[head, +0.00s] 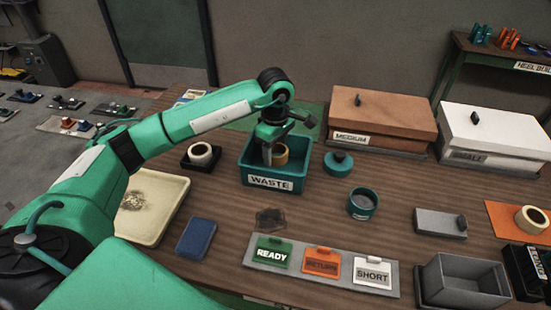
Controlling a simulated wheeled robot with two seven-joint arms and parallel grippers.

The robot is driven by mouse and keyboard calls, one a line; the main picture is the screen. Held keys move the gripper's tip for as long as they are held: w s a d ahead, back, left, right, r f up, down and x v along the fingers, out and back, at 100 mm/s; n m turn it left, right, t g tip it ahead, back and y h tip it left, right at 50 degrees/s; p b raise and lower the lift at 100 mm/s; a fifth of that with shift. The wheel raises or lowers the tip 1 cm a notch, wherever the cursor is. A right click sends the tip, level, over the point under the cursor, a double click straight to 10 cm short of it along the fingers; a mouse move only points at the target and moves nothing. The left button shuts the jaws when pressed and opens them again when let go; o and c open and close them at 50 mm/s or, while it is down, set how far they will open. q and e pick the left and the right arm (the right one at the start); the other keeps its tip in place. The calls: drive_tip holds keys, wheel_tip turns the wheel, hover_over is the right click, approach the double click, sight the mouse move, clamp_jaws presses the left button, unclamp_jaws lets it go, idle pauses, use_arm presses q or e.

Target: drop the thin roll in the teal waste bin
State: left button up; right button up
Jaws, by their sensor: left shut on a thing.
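The teal waste bin (246,165), labelled WASTE, stands open on the wooden table near the middle. My left gripper (270,156) reaches down over the bin's opening from above. It is shut on a tan roll (281,155), which looks like the thin roll and shows within the bin's opening. The gripper partly hides the roll, and I cannot tell whether the roll touches the bin floor. My right gripper is not in view.
A white roll (200,154) sits on a black holder left of the bin. A teal lid-like piece (338,165) and a teal cup (362,205) stand to its right. Brown (385,119) and white (494,138) boxes stand behind. Another roll (531,219) lies far right.

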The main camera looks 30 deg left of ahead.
sight(275, 161)
use_arm(q)
drive_tip(key=shift+f, duration=0.45)
wheel_tip(275, 161, down, 3)
drive_tip(key=shift+f+p, duration=0.15)
drive_tip(key=shift+p, duration=0.3)
drive_tip(key=shift+f, duration=0.15)
drive_tip(key=o, duration=1)
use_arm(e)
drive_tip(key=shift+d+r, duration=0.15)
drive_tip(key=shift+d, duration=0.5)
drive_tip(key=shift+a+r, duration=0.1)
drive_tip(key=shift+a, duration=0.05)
